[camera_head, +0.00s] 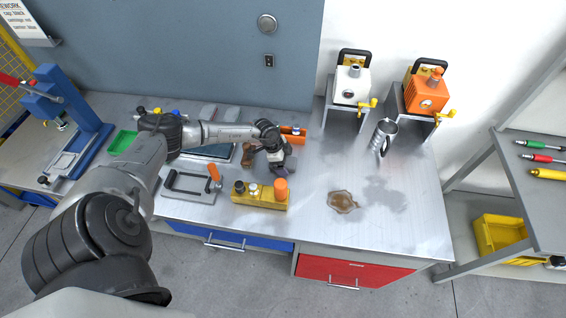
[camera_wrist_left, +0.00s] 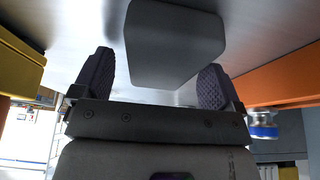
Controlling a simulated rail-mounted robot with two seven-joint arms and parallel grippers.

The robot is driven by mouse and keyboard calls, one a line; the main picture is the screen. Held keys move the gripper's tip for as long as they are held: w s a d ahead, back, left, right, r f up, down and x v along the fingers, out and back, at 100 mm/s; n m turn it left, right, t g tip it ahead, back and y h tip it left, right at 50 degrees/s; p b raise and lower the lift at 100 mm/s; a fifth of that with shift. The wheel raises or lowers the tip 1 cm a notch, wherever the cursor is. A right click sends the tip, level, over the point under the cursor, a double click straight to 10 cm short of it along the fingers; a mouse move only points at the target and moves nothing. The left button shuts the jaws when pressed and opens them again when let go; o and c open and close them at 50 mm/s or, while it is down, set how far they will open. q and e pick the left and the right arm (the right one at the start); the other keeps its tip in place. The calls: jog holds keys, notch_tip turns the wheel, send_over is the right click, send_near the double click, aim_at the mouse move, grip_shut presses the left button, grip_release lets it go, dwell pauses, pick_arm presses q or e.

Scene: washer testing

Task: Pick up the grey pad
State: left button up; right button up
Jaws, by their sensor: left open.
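A dark grey block, the grey pad (camera_wrist_left: 172,45), shows in the left wrist view just ahead of my left gripper (camera_wrist_left: 157,80), between the lines of its two fingers. The fingers are spread wide, with a visible gap between the pad and each finger, and nothing is held. In the head view my left gripper (camera_head: 282,167) is low over the metal bench, behind the yellow block and in front of the orange bin. The pad is hidden or cannot be made out there. My right gripper is not in view.
A yellow block (camera_head: 246,197) with knobs stands just in front of my left gripper. An orange bin (camera_head: 293,133) is close behind it. A clamp frame (camera_head: 190,187) lies to the left.

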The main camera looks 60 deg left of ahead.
pick_arm(q)
jog(key=shift+c, duration=0.4)
jog(key=c, duration=0.9)
